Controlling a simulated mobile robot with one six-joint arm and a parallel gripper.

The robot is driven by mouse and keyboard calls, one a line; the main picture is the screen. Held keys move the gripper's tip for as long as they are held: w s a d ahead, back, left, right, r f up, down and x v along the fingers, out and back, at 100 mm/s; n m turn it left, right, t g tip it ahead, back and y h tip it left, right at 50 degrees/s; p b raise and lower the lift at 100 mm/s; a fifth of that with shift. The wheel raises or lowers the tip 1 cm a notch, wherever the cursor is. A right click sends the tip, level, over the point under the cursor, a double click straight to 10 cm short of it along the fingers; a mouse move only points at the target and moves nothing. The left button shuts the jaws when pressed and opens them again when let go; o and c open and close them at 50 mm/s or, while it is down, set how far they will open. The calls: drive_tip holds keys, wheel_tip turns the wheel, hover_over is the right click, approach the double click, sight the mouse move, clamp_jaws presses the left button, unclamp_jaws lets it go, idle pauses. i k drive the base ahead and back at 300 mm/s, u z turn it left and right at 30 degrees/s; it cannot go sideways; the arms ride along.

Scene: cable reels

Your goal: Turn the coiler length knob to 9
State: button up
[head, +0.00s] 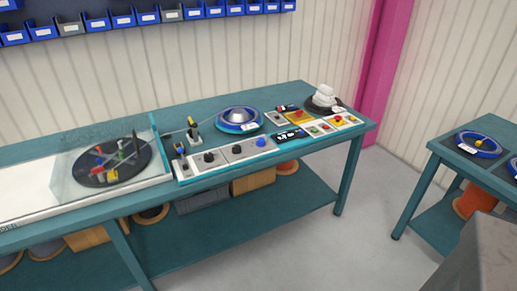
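The coiler's control panel (223,157) is a pale strip along the front edge of the teal bench. It carries two dark knobs, a left one (208,157) and a right one (237,149), and a blue round control (260,142) to their right. The labels and pointer marks are too small to read, so I cannot tell which is the length knob or its setting. A small dark display (289,136) with white marks lies right of the blue control. My gripper is not in view.
A clear-walled enclosure with a dark turntable (100,165) stands left of the panel. A blue-rimmed reel (238,121) lies behind it. Red, yellow and green buttons (322,127) are at the right. Another bench (432,170) stands far right, with open floor (375,235) between.

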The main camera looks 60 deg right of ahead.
sight(260, 141)
drive_tip(key=z, duration=4.6)
drive_tip(key=i, duration=0.1)
drive_tip(key=u, duration=2.9)
drive_tip(key=i, duration=0.6)
drive_tip(key=z, duration=0.1)
drive_tip(key=k, duration=0.6)
drive_tip(key=u, duration=0.1)
